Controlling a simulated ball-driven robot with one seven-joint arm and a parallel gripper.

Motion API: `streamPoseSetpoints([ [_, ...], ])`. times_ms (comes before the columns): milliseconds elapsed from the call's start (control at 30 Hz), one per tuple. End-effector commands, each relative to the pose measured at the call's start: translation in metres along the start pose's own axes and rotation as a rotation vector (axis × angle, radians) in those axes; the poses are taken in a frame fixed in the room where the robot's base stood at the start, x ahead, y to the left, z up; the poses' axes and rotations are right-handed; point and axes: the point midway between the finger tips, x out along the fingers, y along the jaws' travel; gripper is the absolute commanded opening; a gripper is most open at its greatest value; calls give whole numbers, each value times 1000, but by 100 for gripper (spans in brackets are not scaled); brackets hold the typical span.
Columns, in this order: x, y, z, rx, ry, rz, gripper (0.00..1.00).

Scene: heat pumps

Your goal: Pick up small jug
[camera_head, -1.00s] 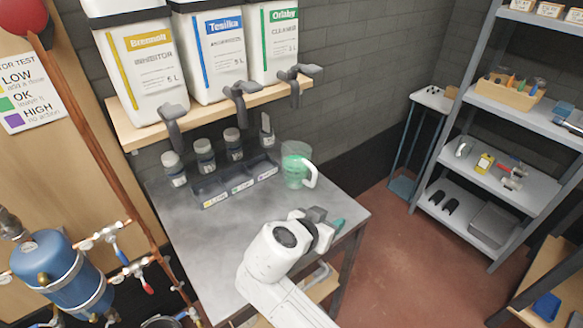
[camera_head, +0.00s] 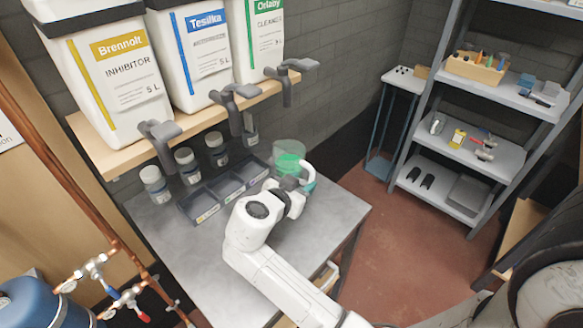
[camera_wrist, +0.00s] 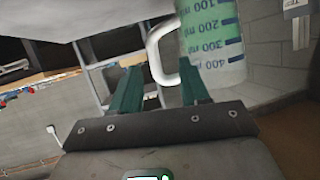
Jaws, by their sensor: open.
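The small jug (camera_head: 289,153) is a clear cup with green markings and a white handle. It stands at the back right of the grey metal table (camera_head: 185,245). In the wrist view the jug (camera_wrist: 212,40) shows a millilitre scale, and its white handle (camera_wrist: 153,50) reaches between the green fingers. My gripper (camera_head: 306,187) is at the jug's handle side in the head view. In the wrist view my gripper (camera_wrist: 158,85) is open, one finger on each side of the handle. I cannot tell whether a finger touches the jug.
A dark divided tray (camera_head: 227,187) and several small lidded bottles (camera_head: 187,165) stand left of the jug. Large white canisters (camera_head: 118,75) with grey taps sit on a wooden shelf (camera_head: 107,160) above. A metal rack (camera_head: 470,150) stands at the right.

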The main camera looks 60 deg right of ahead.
Motion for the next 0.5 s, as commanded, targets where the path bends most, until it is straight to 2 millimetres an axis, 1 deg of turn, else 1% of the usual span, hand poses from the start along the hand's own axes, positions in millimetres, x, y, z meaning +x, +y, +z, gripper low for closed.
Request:
streamPoseSetpoints([
  [167, 12, 2, -1, -2, -1, 3, 45],
  [333, 36, 8, 0, -2, -2, 6, 45],
  [400, 45, 7, 1, -2, -1, 3, 45],
  [500, 54, 7, 1, -1, -1, 2, 45],
])
